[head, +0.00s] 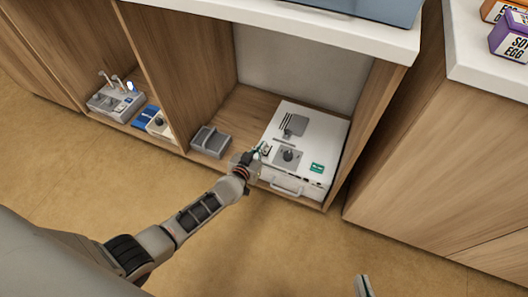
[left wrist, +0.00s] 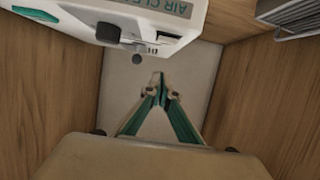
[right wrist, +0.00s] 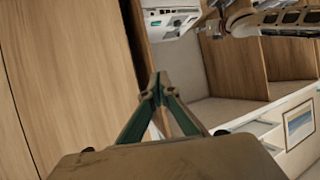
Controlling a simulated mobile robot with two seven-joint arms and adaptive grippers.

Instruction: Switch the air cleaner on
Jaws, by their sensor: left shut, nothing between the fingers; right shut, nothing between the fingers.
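The air cleaner (head: 331,128) is a white box in the open cabinet bay, with a dark round knob, a green label and a front handle. It shows upside down at the top of the left wrist view (left wrist: 75,12), with "AIR CLE" lettering and a dark switch-like part (left wrist: 112,33). It is partly seen in the right wrist view (right wrist: 170,22). My left gripper (head: 258,154) is shut and empty beside its left edge; I cannot tell if they touch. Its fingertips (left wrist: 158,84) point into the bay. My right gripper (head: 363,286) is shut and empty, low over the floor.
A grey tray-like holder (head: 210,141) sits left of the air cleaner. Wooden side panels (head: 185,70) bound the bay, under a white counter (head: 330,32). A grey device (head: 115,100) and small boxes (head: 158,124) fill the left bay. The front floor is clear.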

